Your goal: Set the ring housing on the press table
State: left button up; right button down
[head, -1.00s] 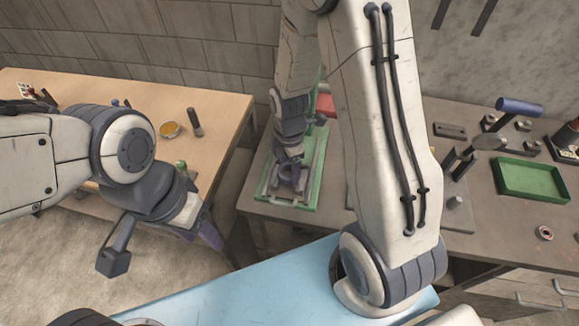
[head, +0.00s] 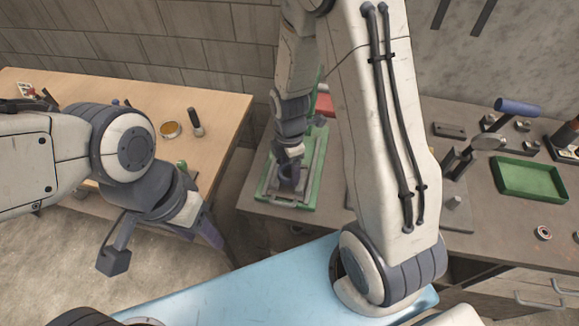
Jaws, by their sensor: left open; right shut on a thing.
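My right gripper (head: 290,168) points down over the green press (head: 306,192) on the grey bench. It is shut on a dark grey piece, seemingly the ring housing (head: 287,184), at the press's pale metal table (head: 272,191). The gripper covers much of the piece, so I cannot tell whether it touches the table. My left gripper (head: 208,235) hangs open over the floor between the benches, far from the press and partly hidden by its own wrist.
The wooden bench (head: 226,112) at left holds an orange-filled dish (head: 170,130). My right arm blocks the middle of the view.

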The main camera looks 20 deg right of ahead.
dwell(0.4)
grip_release()
notch_tip(320, 180, up, 10)
jog(key=r, duration=0.1)
jog(key=s+a+r+m, duration=0.2)
jog(key=s+a+m, duration=0.3)
jog(key=s, duration=0.4)
jog(key=s+a+r+m+y, duration=0.1)
jog(key=s+a+r+m, duration=0.2)
jog(key=s+a+m, duration=0.3)
jog(key=s+a, duration=0.1)
jog(key=s, duration=0.2)
jog(key=shift+a+r+b, duration=0.3)
jog(key=shift+r, duration=0.05)
